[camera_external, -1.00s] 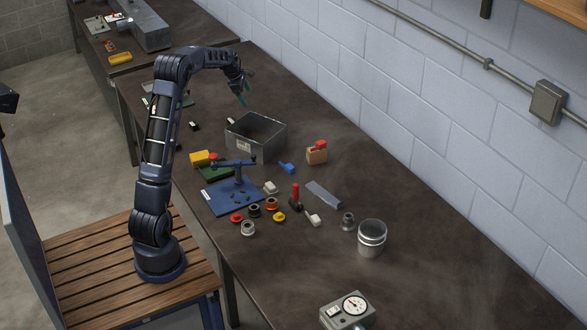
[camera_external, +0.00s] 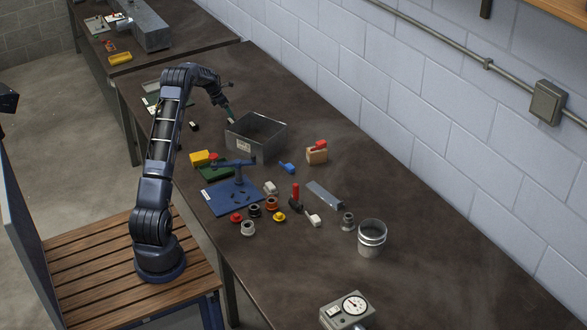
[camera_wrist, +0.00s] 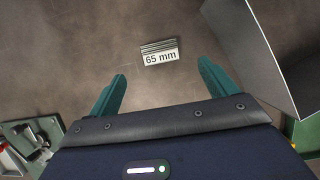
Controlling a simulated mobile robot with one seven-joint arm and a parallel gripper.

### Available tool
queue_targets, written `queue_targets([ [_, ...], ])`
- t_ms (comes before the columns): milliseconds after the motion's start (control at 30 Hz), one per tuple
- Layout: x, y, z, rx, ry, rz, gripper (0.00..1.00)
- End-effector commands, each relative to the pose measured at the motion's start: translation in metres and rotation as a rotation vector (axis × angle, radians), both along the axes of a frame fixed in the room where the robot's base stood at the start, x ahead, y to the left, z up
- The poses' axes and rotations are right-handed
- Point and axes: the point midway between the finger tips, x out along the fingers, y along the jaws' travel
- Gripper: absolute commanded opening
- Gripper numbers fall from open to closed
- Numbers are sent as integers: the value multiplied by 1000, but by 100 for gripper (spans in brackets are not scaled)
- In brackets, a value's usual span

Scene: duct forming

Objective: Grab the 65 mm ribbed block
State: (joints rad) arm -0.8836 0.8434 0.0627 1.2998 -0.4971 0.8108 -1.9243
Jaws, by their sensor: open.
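The 65 mm ribbed block (camera_wrist: 159,52) lies on the brown bench top in the wrist view, with its label facing up and ribs along its far side. In the external view it is a small pale-labelled piece (camera_external: 231,121) beside the grey metal bin. My gripper (camera_wrist: 162,70) is open, with its two green fingers spread to either side below the block in the picture. The fingers do not touch it. In the external view my gripper (camera_external: 228,111) hangs just above the block, and the fingers partly cover it.
The grey open bin (camera_external: 246,146) stands close by; its wall (camera_wrist: 238,38) rises on the right of the wrist view. A green board with fittings (camera_wrist: 32,136) is at lower left there. Blue fixture (camera_external: 216,202) and several small parts stand farther along the bench.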

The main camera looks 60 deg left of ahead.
Motion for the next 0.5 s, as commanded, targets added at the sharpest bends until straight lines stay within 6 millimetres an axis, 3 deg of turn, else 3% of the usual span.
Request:
queue_targets([
  [100,6,0,-17,-1,1,-2,85],
  [500,18,1,-49,-2,1,-2,85],
])
